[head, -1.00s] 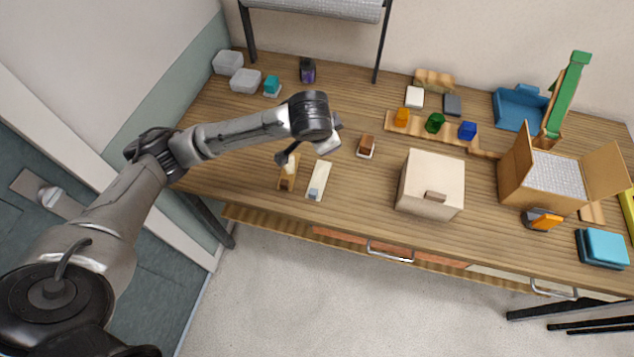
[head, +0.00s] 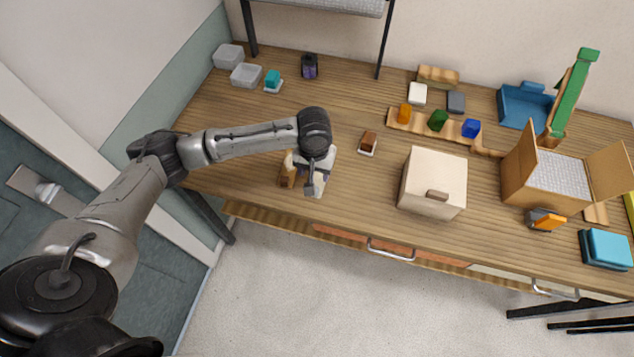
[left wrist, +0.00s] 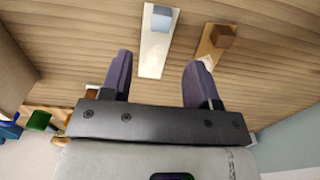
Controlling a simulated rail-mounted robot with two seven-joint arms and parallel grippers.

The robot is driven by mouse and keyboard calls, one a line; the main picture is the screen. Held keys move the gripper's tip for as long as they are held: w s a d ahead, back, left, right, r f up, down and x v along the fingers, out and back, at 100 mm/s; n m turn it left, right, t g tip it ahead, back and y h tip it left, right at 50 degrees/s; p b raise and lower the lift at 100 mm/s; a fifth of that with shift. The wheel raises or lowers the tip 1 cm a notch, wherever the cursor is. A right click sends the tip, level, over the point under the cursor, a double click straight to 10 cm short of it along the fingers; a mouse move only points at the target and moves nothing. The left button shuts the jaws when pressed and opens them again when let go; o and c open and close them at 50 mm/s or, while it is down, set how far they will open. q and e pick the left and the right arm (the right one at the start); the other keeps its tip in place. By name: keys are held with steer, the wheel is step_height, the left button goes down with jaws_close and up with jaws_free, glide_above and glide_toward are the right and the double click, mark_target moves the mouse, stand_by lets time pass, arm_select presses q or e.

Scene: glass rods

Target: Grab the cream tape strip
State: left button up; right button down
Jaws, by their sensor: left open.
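The cream tape strip (left wrist: 153,55) lies on the wooden table with a small grey block (left wrist: 161,18) at its far end in the left wrist view. In the head view most of the strip (head: 319,188) is hidden under my left gripper (head: 311,187). In the left wrist view my left gripper (left wrist: 160,75) is open, with its two dark fingers apart and the strip showing between them. I cannot tell how high the fingers are above it. My right gripper is not in view.
A small brown block on a white base (head: 367,144) and a cream box (head: 423,181) stand to the right. The table's front edge is close.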

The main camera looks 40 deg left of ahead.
arm_select(q)
steer(key=shift+s+d+f+b, duration=0.1)
steer(key=shift+f+b, duration=0.05)
steer(key=shift+f, duration=1.9)
steer(key=shift+s+f+b, duration=0.1)
steer(key=shift+f+b, duration=0.05)
steer(key=shift+f, duration=1.9)
steer(key=shift+c, duration=0.2)
steer(key=c, duration=0.9)
steer(key=shift+r, duration=0.15)
steer(key=shift+c, duration=0.2)
